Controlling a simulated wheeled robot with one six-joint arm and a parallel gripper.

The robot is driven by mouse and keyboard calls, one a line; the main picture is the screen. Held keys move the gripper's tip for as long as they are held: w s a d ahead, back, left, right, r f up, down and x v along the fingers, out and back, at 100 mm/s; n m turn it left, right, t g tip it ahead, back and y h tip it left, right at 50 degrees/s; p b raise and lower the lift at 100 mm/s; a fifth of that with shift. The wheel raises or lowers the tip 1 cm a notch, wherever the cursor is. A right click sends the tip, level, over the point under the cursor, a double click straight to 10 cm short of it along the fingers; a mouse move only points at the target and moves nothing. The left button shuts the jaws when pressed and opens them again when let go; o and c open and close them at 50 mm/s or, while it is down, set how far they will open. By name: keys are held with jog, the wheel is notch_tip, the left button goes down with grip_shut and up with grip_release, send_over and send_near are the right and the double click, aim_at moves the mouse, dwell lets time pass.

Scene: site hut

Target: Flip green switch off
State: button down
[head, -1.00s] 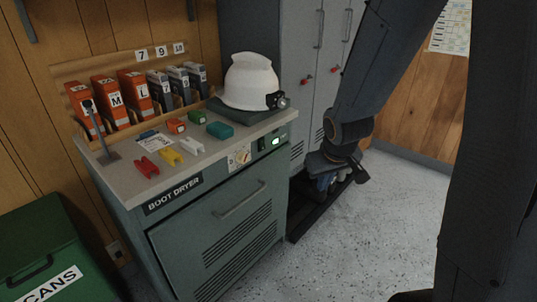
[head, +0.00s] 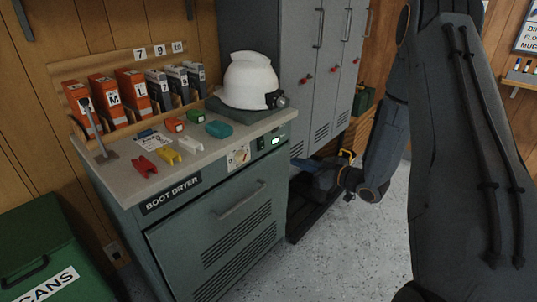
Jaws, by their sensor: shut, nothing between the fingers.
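The green switch (head: 278,140) is a small lit green rocker at the right end of the front panel of the grey boot dryer cabinet (head: 160,222). A dark switch (head: 261,144) sits just left of it. My gripper (head: 298,164) is shut and empty, off the right front corner of the cabinet. It points left, a little below and to the right of the green switch, and is apart from it. The fingertips are small and dark here.
The cabinet top holds a white hard hat (head: 250,80), several coloured clips and orange boxes (head: 104,97). Grey lockers (head: 318,85) stand behind. Speckled floor (head: 340,245) is open in front. A green bin (head: 35,240) is at lower left.

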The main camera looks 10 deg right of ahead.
aim_at(261, 150)
jog(key=shift+s, duration=0.2)
jog(key=shift+a, duration=0.1)
jog(key=x, duration=0.4)
jog(key=p+x, duration=0.1)
jog(key=x, duration=0.4)
jog(key=p+x, duration=0.1)
jog(key=x, duration=0.4)
jog(key=shift+a+r, duration=0.1)
jog(key=shift+r, duration=0.15)
